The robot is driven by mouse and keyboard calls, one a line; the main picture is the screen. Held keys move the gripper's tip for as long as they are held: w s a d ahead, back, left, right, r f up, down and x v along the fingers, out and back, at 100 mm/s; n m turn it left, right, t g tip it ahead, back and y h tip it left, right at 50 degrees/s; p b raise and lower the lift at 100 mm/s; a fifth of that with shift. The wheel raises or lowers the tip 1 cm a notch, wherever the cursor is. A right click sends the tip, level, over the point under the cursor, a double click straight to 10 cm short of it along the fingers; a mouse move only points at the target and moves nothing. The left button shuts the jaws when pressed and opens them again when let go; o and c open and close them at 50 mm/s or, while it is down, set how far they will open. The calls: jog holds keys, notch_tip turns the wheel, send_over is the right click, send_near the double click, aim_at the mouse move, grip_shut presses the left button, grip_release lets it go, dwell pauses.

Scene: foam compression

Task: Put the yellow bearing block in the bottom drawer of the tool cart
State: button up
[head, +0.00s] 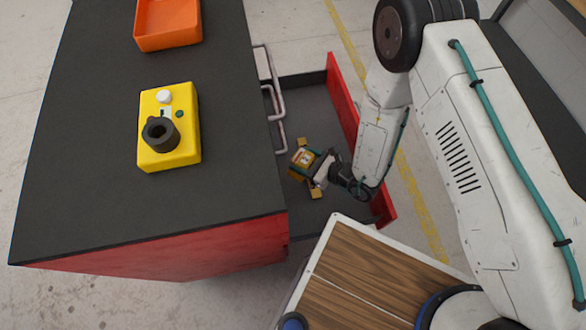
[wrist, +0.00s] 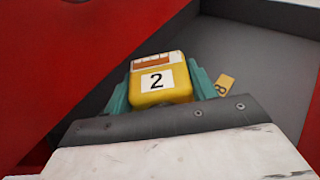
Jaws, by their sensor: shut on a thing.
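The yellow bearing block (wrist: 160,92), marked with a black 2 on a white label, sits between the teal fingers of my gripper (wrist: 160,84) in the wrist view. My gripper is shut on it. In the head view the block (head: 301,160) and my gripper (head: 312,164) are over the open drawer (head: 308,100) of the tool cart (head: 85,110), inside its walls as seen from above. This drawer extends below closed drawers with grey handles. I cannot tell whether the block touches the drawer floor.
A small yellow piece (head: 315,193) lies in the drawer; it also shows in the wrist view (wrist: 226,84). A yellow box with a black knob (head: 184,145) and an orange bin (head: 168,40) stand on the cart top. The drawer's red front (head: 343,90) stands close to my arm.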

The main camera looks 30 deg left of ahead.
jog(key=a+f, duration=0.1)
jog(key=f, duration=0.1)
jog(key=a+f, duration=0.1)
jog(key=f, duration=0.2)
jog(key=a+f, duration=0.2)
jog(key=shift+w+f, duration=0.15)
jog(key=shift+f, duration=2.3)
jog(key=o, duration=1.4)
jog(key=shift+f, duration=0.15)
